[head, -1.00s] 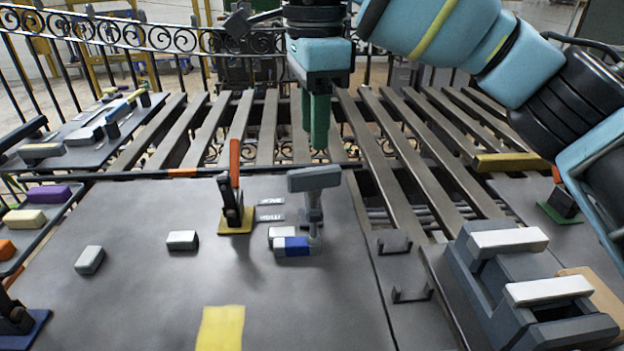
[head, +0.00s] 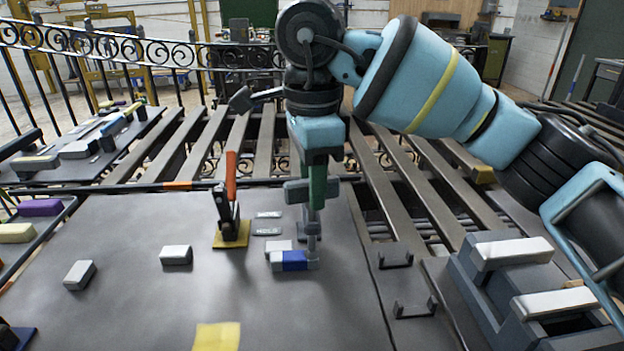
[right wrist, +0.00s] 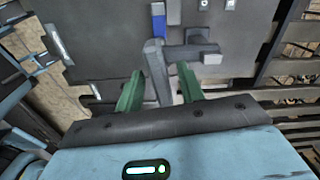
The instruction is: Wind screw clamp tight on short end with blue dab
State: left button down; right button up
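The grey screw clamp (head: 312,240) stands upright at the short end with the blue dab (head: 294,260), near the middle of the table. Its wide grey handle (head: 297,190) is at the top. My right gripper (head: 318,185) points down at the handle, its green fingers overlapping it in the head view. In the right wrist view the green fingers (right wrist: 158,90) are apart, with the clamp's grey handle (right wrist: 156,68) between them; contact cannot be told. The blue dab shows there too (right wrist: 158,22). My left gripper is not in view.
A toggle clamp with an orange handle (head: 231,177) stands on a yellow plate just left of the screw clamp. Small grey blocks (head: 176,255) lie further left. A grey stand with white-topped blocks (head: 510,252) is at right. Slatted bars lie behind.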

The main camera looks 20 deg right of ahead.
grip_shut()
